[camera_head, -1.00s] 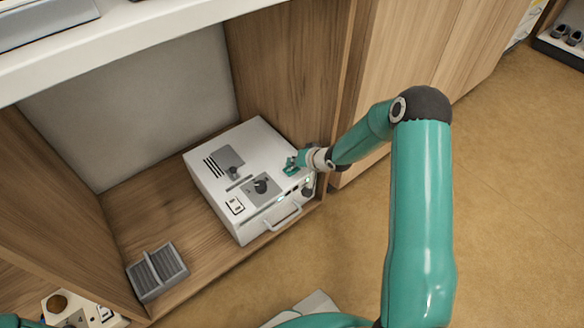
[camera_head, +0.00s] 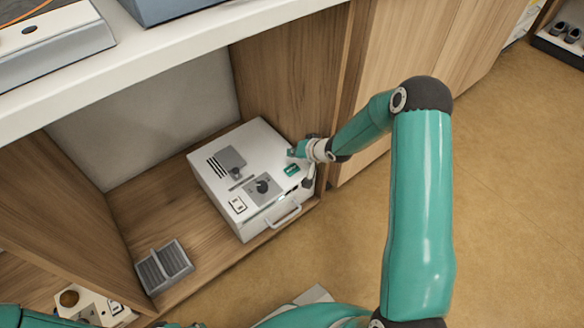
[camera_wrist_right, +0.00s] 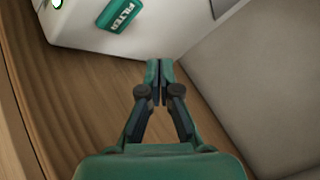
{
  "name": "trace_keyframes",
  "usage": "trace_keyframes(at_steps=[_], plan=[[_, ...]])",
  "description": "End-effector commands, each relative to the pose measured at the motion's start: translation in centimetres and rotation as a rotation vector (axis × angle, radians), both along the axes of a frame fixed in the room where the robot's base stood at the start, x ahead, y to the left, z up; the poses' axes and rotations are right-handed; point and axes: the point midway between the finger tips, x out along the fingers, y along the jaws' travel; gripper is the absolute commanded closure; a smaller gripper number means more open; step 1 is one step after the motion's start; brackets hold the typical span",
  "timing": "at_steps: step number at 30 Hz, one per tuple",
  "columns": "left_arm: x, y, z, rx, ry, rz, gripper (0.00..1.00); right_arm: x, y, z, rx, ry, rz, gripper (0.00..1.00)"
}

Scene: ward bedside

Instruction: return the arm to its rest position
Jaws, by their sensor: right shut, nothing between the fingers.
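My right gripper (camera_head: 297,150) is at the far right corner of the white equipment box, in the head view. In the right wrist view its two fingers (camera_wrist_right: 158,72) are together with nothing between them. The white box (camera_head: 262,140) stands on the wooden shelf. A green FILTER label or tab (camera_head: 291,169) is on its top, and it shows large in the right wrist view (camera_wrist_right: 119,13). The fingers appear apart from the tab. My right arm reaches in from the lower right. I cannot make out my left gripper; only teal parts of mine show along the bottom edge.
A grey divided tray (camera_head: 164,267) lies on the shelf left of the box. Wooden panels (camera_head: 288,75) flank the alcove, with a white counter (camera_head: 170,45) above. A white panel with round parts (camera_head: 98,306) is at lower left. Open floor (camera_head: 510,190) lies to the right.

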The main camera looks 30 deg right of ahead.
Motion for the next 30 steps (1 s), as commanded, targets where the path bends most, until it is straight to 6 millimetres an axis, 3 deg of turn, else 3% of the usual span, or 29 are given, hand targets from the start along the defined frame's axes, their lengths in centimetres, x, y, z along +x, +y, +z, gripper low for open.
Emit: trace_keyframes(at_steps=[15, 19, 22, 25, 28, 30], plan=[[0.0, 0.0, 0.0, 0.000, 0.000, 0.000, 0.60, 0.0, 0.0, 0.0, 0.000, -0.001, 0.001, 1.00], [0.0, 0.0, 0.0, 0.000, 0.000, 0.000, 0.60, 0.5, 1.4, 0.2, 0.003, -0.005, 0.026, 1.00], [0.0, 0.0, 0.0, 0.000, 0.000, 0.000, 0.60, 0.7, 4.8, -0.3, 0.019, 0.008, 0.081, 1.00], [0.0, 0.0, 0.0, 0.000, 0.000, 0.000, 0.60, -1.0, 9.9, -1.9, 0.073, 0.069, 0.129, 1.00], [0.0, 0.0, 0.0, 0.000, 0.000, 0.000, 0.60, -4.8, 15.6, -4.1, 0.132, 0.175, 0.171, 1.00], [0.0, 0.0, 0.0, 0.000, 0.000, 0.000, 0.60, -8.5, 19.0, -5.7, 0.152, 0.261, 0.208, 1.00]])
